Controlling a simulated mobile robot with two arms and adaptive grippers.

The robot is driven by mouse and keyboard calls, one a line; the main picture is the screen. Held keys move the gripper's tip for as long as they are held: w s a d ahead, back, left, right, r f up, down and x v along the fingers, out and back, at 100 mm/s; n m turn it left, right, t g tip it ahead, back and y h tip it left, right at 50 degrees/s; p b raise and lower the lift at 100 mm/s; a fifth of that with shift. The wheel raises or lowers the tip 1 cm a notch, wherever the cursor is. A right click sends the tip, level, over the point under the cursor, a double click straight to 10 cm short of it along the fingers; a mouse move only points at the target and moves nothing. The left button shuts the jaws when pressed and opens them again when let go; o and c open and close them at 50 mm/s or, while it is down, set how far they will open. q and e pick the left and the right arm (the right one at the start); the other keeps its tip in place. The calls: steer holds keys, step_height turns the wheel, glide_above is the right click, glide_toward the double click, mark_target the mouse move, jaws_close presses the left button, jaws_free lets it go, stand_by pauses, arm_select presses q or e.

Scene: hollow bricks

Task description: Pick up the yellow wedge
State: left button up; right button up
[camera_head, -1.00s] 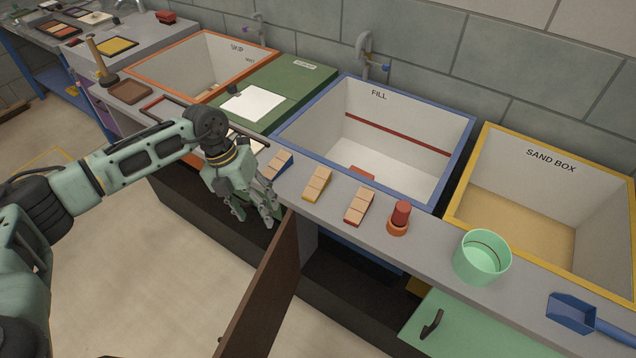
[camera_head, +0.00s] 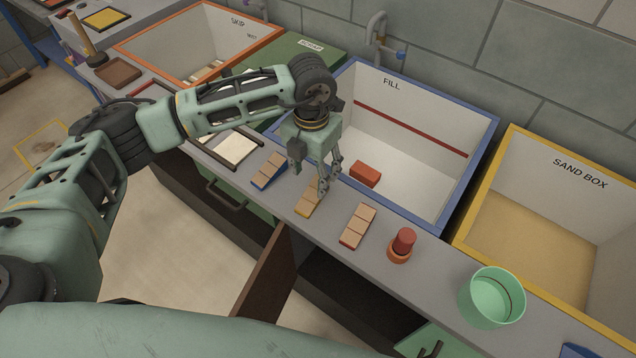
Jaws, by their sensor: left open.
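The yellow wedge (camera_head: 306,205) lies on the grey counter ledge in front of the FILL bin, with wooden blocks on its sloped top. It is the middle one of three similar wedges. My left gripper (camera_head: 324,192) points down over its far end with open fingers, which hide part of the wedge. I cannot tell whether the fingers touch it. My right gripper is out of view.
A blue wedge (camera_head: 268,170) lies to the left and a red wedge (camera_head: 357,226) to the right. Further right stand a red cylinder in an orange ring (camera_head: 402,244) and a green cup (camera_head: 492,297). The blue-rimmed FILL bin (camera_head: 455,190) holds a red brick (camera_head: 365,173). A brown door (camera_head: 265,280) stands open below.

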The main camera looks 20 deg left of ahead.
mark_target(314, 191)
arm_select(q)
steer(key=f, duration=0.1)
steer(key=f+p, duration=0.1)
steer(key=shift+s+d+f, duration=0.1)
steer(key=shift+s+f, duration=0.25)
steer(key=f, duration=0.1)
steer(key=f+p, duration=0.1)
steer(key=shift+w+f, duration=0.25)
steer(key=shift+f, duration=0.05)
steer(key=shift+w+f, duration=0.1)
steer(key=shift+f, duration=0.5)
steer(key=c, duration=1.3)
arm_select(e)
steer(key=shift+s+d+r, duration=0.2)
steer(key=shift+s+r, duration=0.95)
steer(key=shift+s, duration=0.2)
